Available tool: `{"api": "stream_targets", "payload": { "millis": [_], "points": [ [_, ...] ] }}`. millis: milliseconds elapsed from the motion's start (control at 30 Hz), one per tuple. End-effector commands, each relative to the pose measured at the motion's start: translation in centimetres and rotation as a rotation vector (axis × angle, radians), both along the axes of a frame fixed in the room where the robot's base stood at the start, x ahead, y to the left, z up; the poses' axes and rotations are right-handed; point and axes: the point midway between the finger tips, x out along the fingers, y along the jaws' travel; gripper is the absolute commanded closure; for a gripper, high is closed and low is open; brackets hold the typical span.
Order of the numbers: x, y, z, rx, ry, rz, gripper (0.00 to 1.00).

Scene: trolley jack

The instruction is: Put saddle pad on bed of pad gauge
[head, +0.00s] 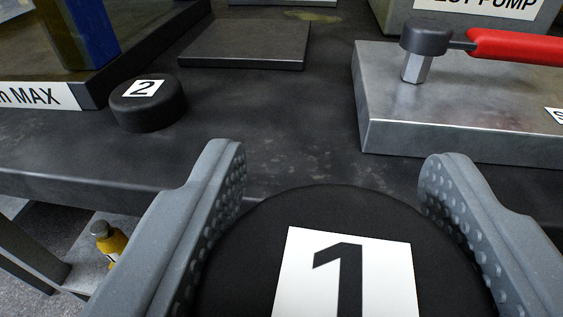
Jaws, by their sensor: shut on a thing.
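My gripper (334,160) is shut on a round black saddle pad (250,235) with a white label "1", close to the camera at the bottom. The grey studded fingers lie on its left and right sides; its lower part is cut off by the frame. A second black pad (150,112), labelled "2", lies on the dark bench at the upper left. Beside it at the left edge is a dark block (140,38) with a blue upright and a white label ending in "MAX". It may be the pad gauge, but most of it is cut off.
A grey metal block (400,125) with a red-handled tool (510,47) stands at right. A flat dark plate (247,45) lies at the back, near a box labelled "PUMP" (480,18). The middle of the bench (275,110) is clear. A yellow bottle (110,240) stands below the bench edge.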

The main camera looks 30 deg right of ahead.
Motion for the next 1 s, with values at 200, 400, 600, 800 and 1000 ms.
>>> {"api": "stream_targets", "payload": {
  "millis": [200, 400, 600, 800, 1000],
  "points": [
    [-0.8, 0.2, -0.4, 0.0, -0.002, -0.031, 0.76],
    [-0.8, 0.2, -0.3, 0.0, -0.002, -0.031, 0.76],
    [0.5, -0.2, -0.5, 0.001, -0.004, -0.032, 0.76],
    [4.6, -1.7, -1.2, 0.001, -0.003, -0.033, 0.76],
    [8.9, -3.1, -1.5, -0.001, -0.005, -0.033, 0.76]
  ]
}}
